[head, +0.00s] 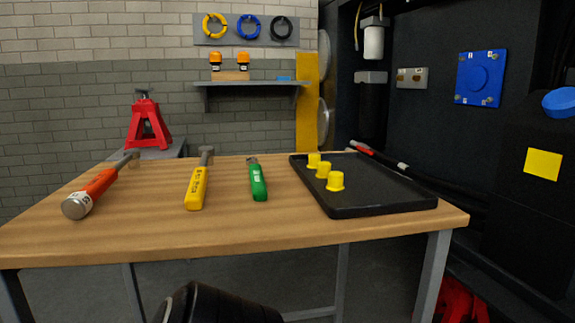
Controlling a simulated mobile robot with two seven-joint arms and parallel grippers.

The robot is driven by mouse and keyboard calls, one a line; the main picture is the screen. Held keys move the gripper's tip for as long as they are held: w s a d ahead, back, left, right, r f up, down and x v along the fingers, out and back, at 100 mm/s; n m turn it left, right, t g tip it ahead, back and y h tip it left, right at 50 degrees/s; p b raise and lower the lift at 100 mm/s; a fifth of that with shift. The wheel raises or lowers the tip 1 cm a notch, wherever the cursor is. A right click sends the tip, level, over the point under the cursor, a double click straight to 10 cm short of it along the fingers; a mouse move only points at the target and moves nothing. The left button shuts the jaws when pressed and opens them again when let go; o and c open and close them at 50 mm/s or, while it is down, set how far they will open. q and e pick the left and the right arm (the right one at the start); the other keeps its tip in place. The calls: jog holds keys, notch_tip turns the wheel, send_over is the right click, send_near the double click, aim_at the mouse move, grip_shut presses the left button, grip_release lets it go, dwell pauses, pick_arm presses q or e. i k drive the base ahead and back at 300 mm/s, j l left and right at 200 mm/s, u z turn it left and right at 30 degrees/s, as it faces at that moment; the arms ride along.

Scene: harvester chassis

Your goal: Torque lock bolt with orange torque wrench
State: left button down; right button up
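The orange torque wrench (101,186) lies on the left of the wooden workbench (262,231). Its round metal end points toward me and its head points to the back. A blue square plate (480,78) on the dark chassis (431,122) at the right has small bolts near its corners. I cannot tell which bolt is the lock bolt. Neither of my grippers shows in the head view. Only a black rounded part of my own body shows at the bottom edge, well below the bench top.
A yellow-handled tool (197,187) and a green-handled tool (258,180) lie mid-bench. A black tray (386,196) with yellow caps (335,181) stands at the right. A red-and-black tool (365,150) lies behind it. A red jack stand (147,126) stands behind the bench. The bench's front strip is clear.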

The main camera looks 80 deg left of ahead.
aim_at(97, 187)
jog(key=u, duration=3.55)
jog(key=i+j+z, duration=0.25)
jog(key=j, duration=0.8)
jog(key=j+z, duration=0.3)
jog(key=j, duration=0.7)
jog(key=k, duration=0.05)
